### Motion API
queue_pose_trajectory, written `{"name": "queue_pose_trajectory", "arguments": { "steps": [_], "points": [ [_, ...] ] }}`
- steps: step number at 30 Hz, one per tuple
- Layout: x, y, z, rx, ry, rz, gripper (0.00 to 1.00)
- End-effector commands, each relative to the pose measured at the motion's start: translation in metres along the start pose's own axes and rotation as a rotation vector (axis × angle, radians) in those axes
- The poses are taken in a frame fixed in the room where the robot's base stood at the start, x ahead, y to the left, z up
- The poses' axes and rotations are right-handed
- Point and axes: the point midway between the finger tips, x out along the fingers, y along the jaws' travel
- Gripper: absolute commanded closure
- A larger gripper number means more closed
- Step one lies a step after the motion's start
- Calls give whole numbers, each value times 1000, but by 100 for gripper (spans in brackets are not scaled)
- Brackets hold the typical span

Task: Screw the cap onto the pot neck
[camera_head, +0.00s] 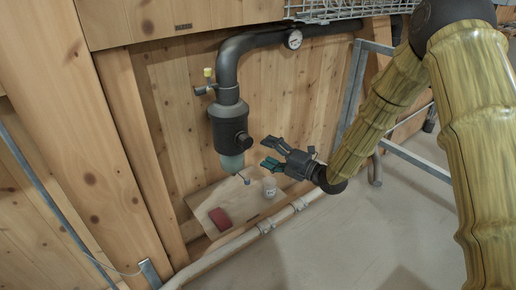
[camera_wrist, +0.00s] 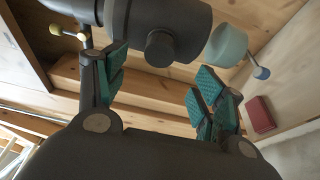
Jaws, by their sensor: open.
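A black cylindrical pot (camera_head: 229,122) hangs below a dark pipe, with a pale green bowl (camera_head: 232,162) at its lower end. A short round black stub (camera_head: 242,137) sticks out of its side; I cannot tell whether this is a bare neck or a cap on it. My gripper (camera_head: 270,153), with teal finger pads, is open and empty, to the right of the pot and slightly lower than the stub. In the wrist view the stub (camera_wrist: 160,47) appears between and beyond the open fingertips (camera_wrist: 160,65), apart from them. The pot (camera_wrist: 165,15) and bowl (camera_wrist: 226,46) also show there.
A small wooden shelf (camera_head: 245,203) below holds a red block (camera_head: 219,218) and a small white jar (camera_head: 269,187). A blue-tipped lever (camera_head: 244,179) hangs near the bowl. A yellow-tipped valve (camera_head: 207,75) and gauge (camera_head: 293,39) are above. A wire basket (camera_head: 330,9) is at the top.

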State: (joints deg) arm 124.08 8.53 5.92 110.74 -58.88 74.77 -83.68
Motion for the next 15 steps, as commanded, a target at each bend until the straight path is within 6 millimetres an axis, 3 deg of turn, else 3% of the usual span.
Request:
{"name": "queue_pose_trajectory", "arguments": {
  "steps": [6,15],
  "points": [
    [-29,0,0,1,-1,-1,31],
    [-38,0,0,1,1,0,31]
  ]
}}
